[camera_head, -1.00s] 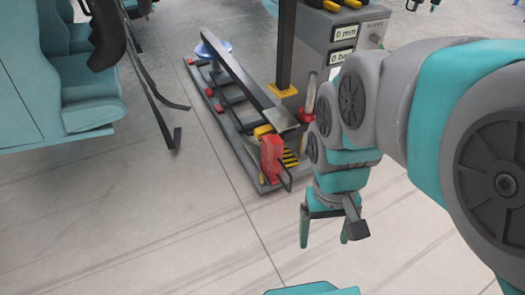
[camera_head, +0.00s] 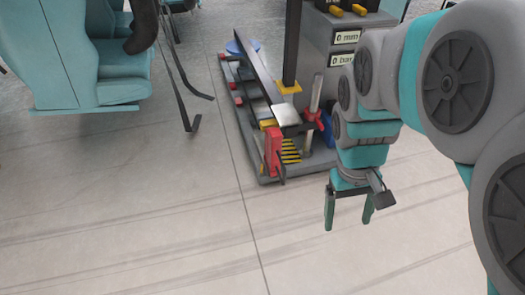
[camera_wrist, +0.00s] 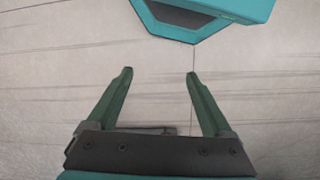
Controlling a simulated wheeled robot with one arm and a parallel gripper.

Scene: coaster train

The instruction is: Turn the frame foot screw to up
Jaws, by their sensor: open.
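My gripper (camera_head: 347,225) hangs over bare floor, right of and nearer than a dark frame on a grey base. Its two green fingers are apart with nothing between them; the wrist view also shows them open and empty (camera_wrist: 160,73). On the near end of the base stand a red block (camera_head: 274,152) and an upright silver post (camera_head: 313,100) with a red collar.
A grey cabinet (camera_head: 345,80) with "0 mm" and "0 bar" displays stands behind the base. Teal seats (camera_head: 85,85) with dark bars are at the left. A teal body (camera_wrist: 205,15) shows at the wrist view's top. The near floor (camera_head: 150,240) is clear.

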